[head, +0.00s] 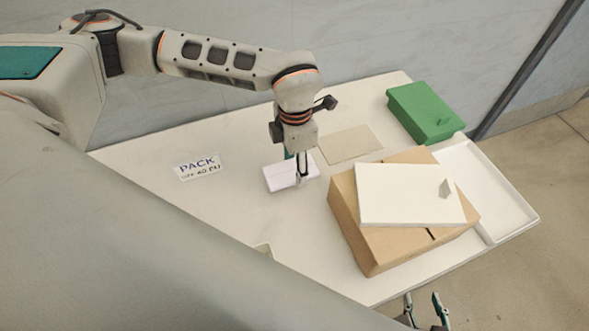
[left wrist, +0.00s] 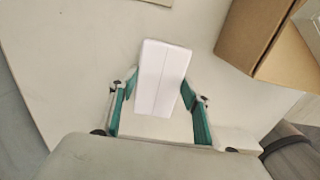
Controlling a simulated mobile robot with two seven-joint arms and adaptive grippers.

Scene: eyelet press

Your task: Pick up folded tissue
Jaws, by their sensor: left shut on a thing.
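The folded tissue (head: 275,178) is a small pale block with a lengthwise line on top, near the middle of the table (head: 235,215). My left gripper (head: 302,180) comes down on it from above. In the left wrist view the tissue (left wrist: 160,76) sits between the two teal-padded fingers of my left gripper (left wrist: 158,105), which is shut on it. I cannot tell whether the tissue touches the table. My right gripper (head: 425,305) shows at the bottom edge, with its fingers apart and nothing between them.
A brown cardboard box (head: 385,250) with a white lid-like panel (head: 405,195) on top stands right of the tissue. A beige sheet (head: 349,144) lies behind. A green box (head: 425,111) and white tray (head: 525,215) are at right. A PACK card (head: 198,166) lies left.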

